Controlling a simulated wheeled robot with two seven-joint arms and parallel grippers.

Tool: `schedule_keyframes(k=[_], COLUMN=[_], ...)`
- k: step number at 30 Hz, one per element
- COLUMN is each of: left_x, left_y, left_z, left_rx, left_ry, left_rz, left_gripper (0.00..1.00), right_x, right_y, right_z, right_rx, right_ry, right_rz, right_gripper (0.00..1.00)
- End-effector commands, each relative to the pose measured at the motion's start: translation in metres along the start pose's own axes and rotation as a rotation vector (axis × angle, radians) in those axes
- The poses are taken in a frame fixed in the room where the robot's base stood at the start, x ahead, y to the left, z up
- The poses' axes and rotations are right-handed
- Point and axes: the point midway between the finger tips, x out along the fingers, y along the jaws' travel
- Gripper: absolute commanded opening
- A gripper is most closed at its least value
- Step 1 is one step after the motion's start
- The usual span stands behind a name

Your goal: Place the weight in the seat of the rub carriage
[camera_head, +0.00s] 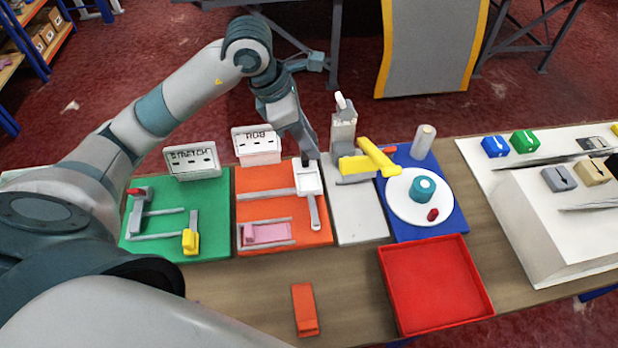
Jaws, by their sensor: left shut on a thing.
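The orange rub station (265,197) has a sign reading "RUB" (257,145) at its back. Its white rub carriage (308,181), with a shallow square seat, is at the right end of the rails, with a grey arm (314,212) extending toward the front. My left gripper (306,160) points down at the back edge of the seat, shut on a small dark thing that seems to be the weight. The fingers mostly hide it, and I cannot tell whether it touches the seat. My right gripper is not in view.
The green stretch station (215,230) is to the left. A grey plate (358,215) with a yellow-handled press (367,160) stands close right of my gripper. Beyond it are a blue station with a white disc (400,205) and an empty red tray (435,285). An orange strip (305,308) lies in front.

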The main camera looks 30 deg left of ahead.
Motion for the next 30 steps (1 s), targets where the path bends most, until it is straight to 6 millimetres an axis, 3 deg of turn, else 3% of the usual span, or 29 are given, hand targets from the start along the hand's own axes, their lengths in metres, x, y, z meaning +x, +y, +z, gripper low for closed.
schedule_keyframes(k=[5,18,30], left_x=[0.006,0.05,0.054], left_y=[-0.001,-0.001,0.0], left_z=[-0.002,-0.02,-0.022], left_rx=[-0.001,-0.001,0.0], left_ry=[-0.001,-0.001,-0.002], left_rz=[-0.002,-0.002,0.0], left_gripper=[0.0,0.0,0.0], right_x=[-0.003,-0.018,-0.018], right_y=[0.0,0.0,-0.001], right_z=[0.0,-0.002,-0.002], right_rx=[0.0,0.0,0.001], right_ry=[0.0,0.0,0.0], right_rz=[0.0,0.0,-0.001], right_gripper=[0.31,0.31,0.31])
